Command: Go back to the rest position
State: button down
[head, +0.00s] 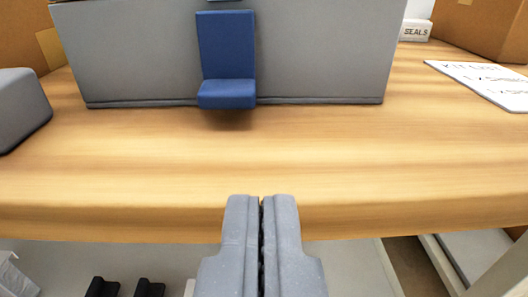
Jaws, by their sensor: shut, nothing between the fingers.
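My gripper (261,205) shows at the bottom centre of the head view. Its two grey fingers are together, with nothing between them. The fingertips overlap the front edge of the wooden table (130,150) in the picture. I cannot tell their exact height relative to it. No marker for a rest position shows.
A grey box-shaped unit (130,50) with a blue chute (227,60) stands across the table. A grey block (18,108) is at left. A printed sheet (485,82), a SEALS box (415,30) and cardboard (485,25) are at right. The table's middle is clear.

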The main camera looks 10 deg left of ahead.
jog(key=w+d+r+h, duration=0.1)
jog(key=d+r, duration=0.1)
jog(key=r, duration=1.5)
jog(key=w+d+r, duration=0.1)
jog(key=r, duration=1.6)
jog(key=s+d+r+m+g+h, duration=0.1)
jog(key=s+d+r, duration=0.2)
jog(key=s+r, duration=1.9)
notch_tip(320, 180, up, 4)
jog(key=shift+s+r, duration=0.25)
jog(key=shift+s, duration=0.15)
jog(key=shift+a, duration=0.1)
